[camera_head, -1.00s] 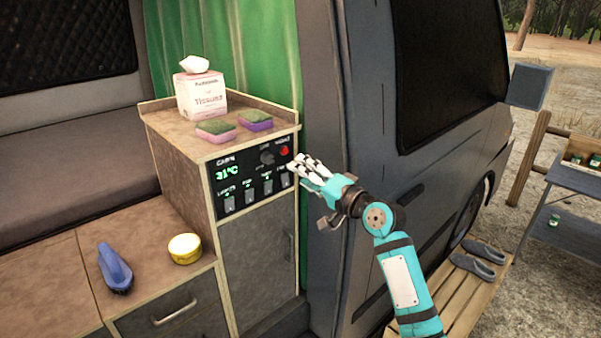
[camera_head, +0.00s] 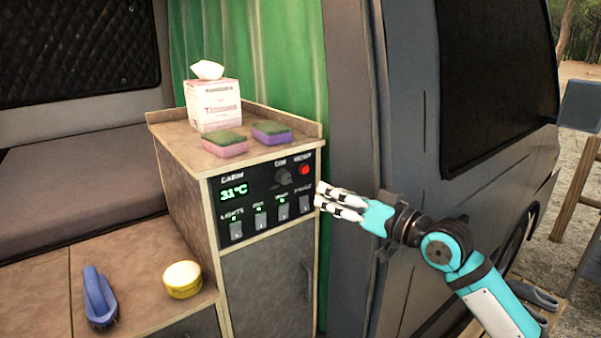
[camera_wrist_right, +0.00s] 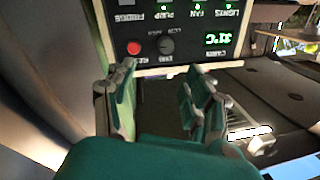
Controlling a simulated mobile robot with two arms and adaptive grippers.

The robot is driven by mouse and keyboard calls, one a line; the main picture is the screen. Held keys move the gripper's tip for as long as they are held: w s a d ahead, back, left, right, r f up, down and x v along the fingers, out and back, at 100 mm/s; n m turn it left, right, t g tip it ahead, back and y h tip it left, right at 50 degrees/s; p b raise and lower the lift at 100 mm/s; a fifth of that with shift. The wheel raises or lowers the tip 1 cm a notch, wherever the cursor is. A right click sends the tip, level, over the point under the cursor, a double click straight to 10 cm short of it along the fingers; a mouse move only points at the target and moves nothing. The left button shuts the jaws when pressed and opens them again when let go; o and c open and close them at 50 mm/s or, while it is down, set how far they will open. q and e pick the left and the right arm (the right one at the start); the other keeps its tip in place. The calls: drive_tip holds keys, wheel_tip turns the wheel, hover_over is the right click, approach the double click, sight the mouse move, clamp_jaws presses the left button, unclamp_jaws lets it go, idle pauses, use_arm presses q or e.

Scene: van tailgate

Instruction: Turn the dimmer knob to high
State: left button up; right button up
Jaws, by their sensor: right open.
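The dimmer knob (camera_head: 283,174) is a dark round knob on the black control panel (camera_head: 262,199), left of a red button (camera_head: 304,170). In the right wrist view the picture is upside down, and the knob (camera_wrist_right: 166,46) sits beyond the fingers, beside the red button (camera_wrist_right: 134,47). My right gripper (camera_head: 322,201) is open and empty, at the panel's right edge, lower and to the right of the knob. Its spread fingers also show in the right wrist view (camera_wrist_right: 160,100). It does not touch the knob. My left gripper is not in view.
The panel has a 31°C display (camera_head: 234,192) and several switches (camera_head: 261,220). Two sponges (camera_head: 225,144) and a tissue box (camera_head: 213,104) stand on the cabinet top. A brush (camera_head: 100,297) and yellow tin (camera_head: 182,279) lie on the lower counter. The van's door pillar (camera_head: 352,130) is close behind my right arm.

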drive_tip(key=p, duration=0.1)
approach(287, 179)
drive_tip(key=a+r, duration=0.1)
drive_tip(key=a, duration=0.1)
drive_tip(key=w, duration=0.2)
drive_tip(key=w+a+p, duration=0.1)
drive_tip(key=shift+w+a+f, duration=0.2)
drive_tip(key=shift+w+a, duration=0.05)
drive_tip(key=shift+w, duration=0.15)
drive_tip(key=p+x, duration=0.1)
drive_tip(key=x, duration=0.2)
drive_tip(key=shift+a+f, duration=0.1)
drive_tip(key=shift+a, duration=0.15)
drive_tip(key=shift+w, duration=0.1)
drive_tip(key=shift+d+f, duration=0.1)
drive_tip(key=shift+c, duration=0.6)
drive_tip(key=c, duration=0.4)
clamp_jaws()
drive_tip(key=shift+f+m, duration=0.1)
drive_tip(key=shift+m, duration=0.8)
drive_tip(key=m, duration=0.2)
drive_tip(key=shift+m, duration=0.4)
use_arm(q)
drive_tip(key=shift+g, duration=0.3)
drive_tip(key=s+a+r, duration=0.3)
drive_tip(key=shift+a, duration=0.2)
